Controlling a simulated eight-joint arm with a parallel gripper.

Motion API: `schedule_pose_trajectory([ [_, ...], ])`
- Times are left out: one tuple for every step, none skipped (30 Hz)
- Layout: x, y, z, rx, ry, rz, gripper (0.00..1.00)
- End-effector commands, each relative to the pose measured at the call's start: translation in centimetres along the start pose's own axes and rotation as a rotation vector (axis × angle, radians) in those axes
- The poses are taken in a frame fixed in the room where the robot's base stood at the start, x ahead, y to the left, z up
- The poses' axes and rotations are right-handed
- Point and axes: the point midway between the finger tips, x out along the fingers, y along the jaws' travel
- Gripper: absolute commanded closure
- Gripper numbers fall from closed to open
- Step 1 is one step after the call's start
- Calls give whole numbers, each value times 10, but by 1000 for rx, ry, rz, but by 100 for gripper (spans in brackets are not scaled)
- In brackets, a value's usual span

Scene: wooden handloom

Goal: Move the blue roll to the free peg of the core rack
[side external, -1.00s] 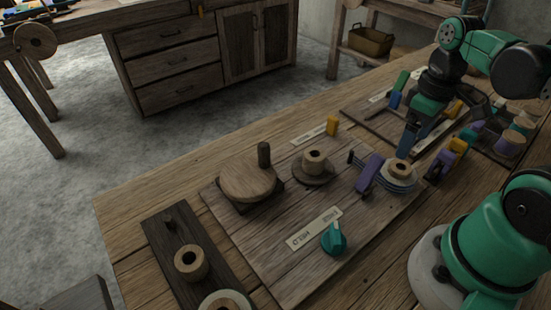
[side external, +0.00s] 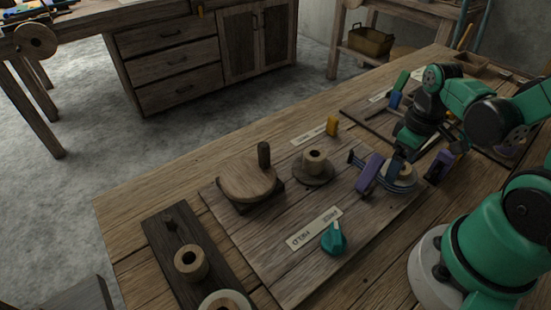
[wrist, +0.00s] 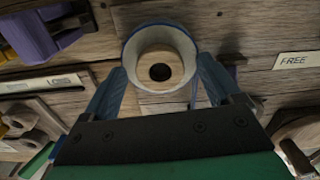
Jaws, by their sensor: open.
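The blue roll (side external: 401,185), a pale wooden core wound with bluish material, sits at the right of the wooden board. In the wrist view the roll (wrist: 160,58) is seen from above, its dark core hole facing me. My gripper (wrist: 160,75) is open, with one blue finger on each side of the roll; I cannot tell whether they touch it. In the side view my gripper (side external: 399,165) is down at the roll, its fingertips partly hidden. The core rack (side external: 212,273) is a dark strip at lower left. Its free peg (side external: 170,223) stands bare at the far end.
A wooden core (side external: 191,263) and a larger pale roll (side external: 226,302) occupy the rack. Between lie a round wooden block with post (side external: 248,183), a core on a disc (side external: 314,164) and a teal knob (side external: 334,240). A purple clamp (side external: 368,175) stands beside the blue roll.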

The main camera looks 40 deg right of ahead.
Motion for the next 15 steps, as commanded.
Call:
schedule_pose_trajectory([
  [0,0,0,0,0,0,21],
  [0,0,0,0,0,0,30],
  [0,0,0,0,0,0,41],
  [0,0,0,0,0,0,50],
  [0,0,0,0,0,0,58],
  [0,0,0,0,0,0,70],
  [0,0,0,0,0,0,78],
  [0,0,0,0,0,0,80],
  [0,0,0,0,0,0,80],
  [0,0,0,0,0,0,80],
  [-1,0,0,0,0,0,80],
  [-3,0,0,0,0,0,80],
  [-4,0,0,0,0,0,80],
  [-7,0,0,0,0,0,80],
  [-10,0,-1,0,0,0,80],
])
